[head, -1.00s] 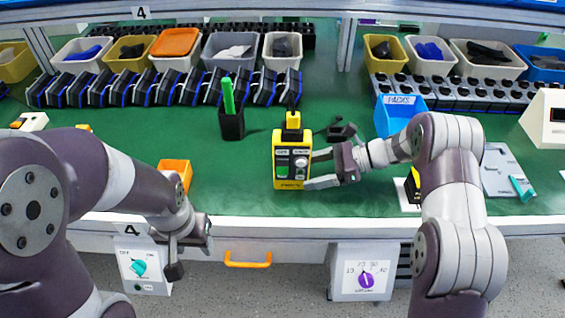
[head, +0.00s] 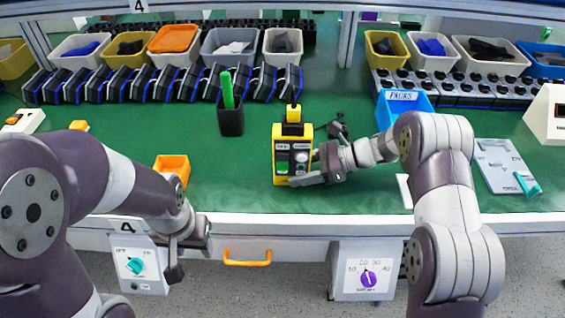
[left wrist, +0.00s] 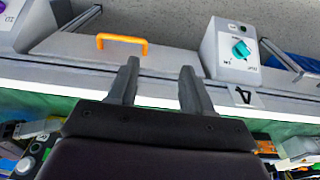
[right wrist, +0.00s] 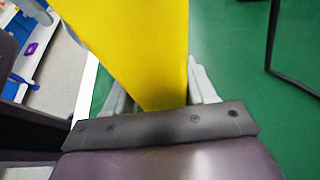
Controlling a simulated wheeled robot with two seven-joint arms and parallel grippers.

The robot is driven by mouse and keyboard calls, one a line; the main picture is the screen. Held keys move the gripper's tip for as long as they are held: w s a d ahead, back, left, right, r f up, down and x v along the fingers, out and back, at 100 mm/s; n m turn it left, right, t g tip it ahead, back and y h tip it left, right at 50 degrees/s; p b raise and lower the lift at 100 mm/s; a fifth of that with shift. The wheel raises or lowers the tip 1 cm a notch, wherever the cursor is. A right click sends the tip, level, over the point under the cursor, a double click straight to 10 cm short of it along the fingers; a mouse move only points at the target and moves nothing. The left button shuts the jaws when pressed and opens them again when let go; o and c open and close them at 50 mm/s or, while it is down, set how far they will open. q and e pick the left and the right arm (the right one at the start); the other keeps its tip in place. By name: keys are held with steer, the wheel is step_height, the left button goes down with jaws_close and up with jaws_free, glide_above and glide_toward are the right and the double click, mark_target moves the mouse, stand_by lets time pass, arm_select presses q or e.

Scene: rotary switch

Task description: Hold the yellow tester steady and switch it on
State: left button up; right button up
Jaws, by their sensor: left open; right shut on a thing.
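The yellow tester (head: 279,160) stands upright on the green bench, its dark front panel with small controls facing me. My right gripper (head: 304,166) is shut on the tester's right side. In the right wrist view the tester's yellow side (right wrist: 135,45) fills the space between the fingers of my right gripper (right wrist: 155,95). My left gripper (head: 190,258) is open and empty, low in front of the bench edge. In the left wrist view the fingers of my left gripper (left wrist: 158,80) are apart with nothing between them. The state of the tester's switch is too small to read.
A teal knob box (head: 136,266) and a purple knob box (head: 367,270) hang under the bench edge, with an orange handle (head: 247,258) between them. An orange bin (head: 172,168), a black pen cup (head: 231,122) and a blue bin (head: 403,108) stand near the tester.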

arm_select(q)
steer(key=shift+w+d, duration=0.1)
steer(key=shift+d, duration=0.05)
steer(key=c, duration=0.5)
steer(key=w+d, duration=0.1)
steer(key=d, duration=0.1)
steer(key=w+d+n+t, duration=0.1)
steer(key=d, duration=0.1)
steer(key=w+d+n+t+h, duration=0.1)
steer(key=d, duration=0.1)
steer(key=shift+f, duration=0.4)
jaws_close()
steer(key=w+d+n+t+h, duration=0.1)
steer(key=w+d+n+t, duration=0.25)
steer(key=d+n, duration=0.4)
steer(key=s+d+r+n+t+y, duration=0.2)
steer(key=s+r+n+t, duration=0.3)
steer(key=n+t, duration=0.3)
steer(key=shift+s+d+r+n+t, duration=0.35)
steer(key=shift+d+r+t, duration=0.2)
steer(key=shift+d+t, duration=0.2)
